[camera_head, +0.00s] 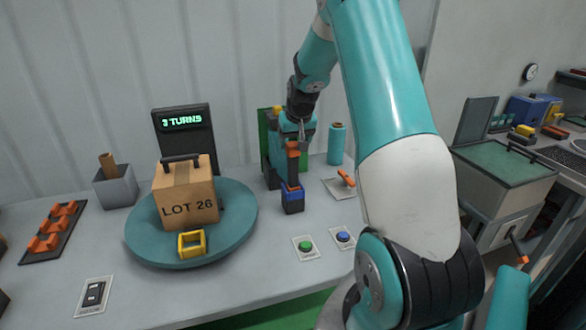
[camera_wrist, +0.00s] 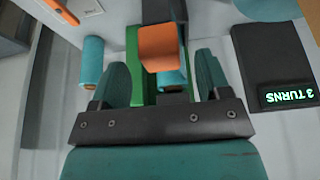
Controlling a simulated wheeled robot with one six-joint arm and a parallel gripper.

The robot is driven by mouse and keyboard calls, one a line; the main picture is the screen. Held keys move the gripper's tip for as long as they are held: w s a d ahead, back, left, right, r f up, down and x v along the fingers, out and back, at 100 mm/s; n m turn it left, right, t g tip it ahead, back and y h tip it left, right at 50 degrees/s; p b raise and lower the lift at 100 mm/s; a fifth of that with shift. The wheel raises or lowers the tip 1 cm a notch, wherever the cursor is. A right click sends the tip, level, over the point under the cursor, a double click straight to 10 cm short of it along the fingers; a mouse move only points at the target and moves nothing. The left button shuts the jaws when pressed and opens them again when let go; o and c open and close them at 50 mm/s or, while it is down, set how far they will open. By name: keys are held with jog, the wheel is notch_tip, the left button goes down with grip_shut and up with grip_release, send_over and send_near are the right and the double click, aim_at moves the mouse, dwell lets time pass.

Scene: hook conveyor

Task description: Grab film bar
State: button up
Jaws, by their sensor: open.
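An upright dark bar with an orange top (camera_head: 293,150), which looks like the film bar, stands on a blue and black block (camera_head: 292,196) right of the turntable. My gripper (camera_head: 297,135) is just above and behind its top, pointing down. In the wrist view my gripper (camera_wrist: 161,82) is open, with one teal finger on each side. The orange top (camera_wrist: 161,48) shows between the fingers, with gaps on both sides. I cannot tell its exact depth relative to the fingertips. The lower part of the bar is hidden in the wrist view.
A teal turntable (camera_head: 140,245) carries a carton (camera_head: 185,195) marked LOT 26 and a yellow square frame (camera_head: 192,243). A display (camera_head: 182,122) reading 3 TURNS stands behind. A teal film roll (camera_head: 336,144) stands behind right. Green (camera_head: 305,246) and blue (camera_head: 343,236) buttons are in front.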

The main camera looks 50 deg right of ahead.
aim_at(292, 151)
jog(key=p+x, duration=0.2)
jog(key=x, duration=0.3)
jog(key=shift+s+a, duration=0.1)
jog(key=c, duration=1.2)
grip_shut()
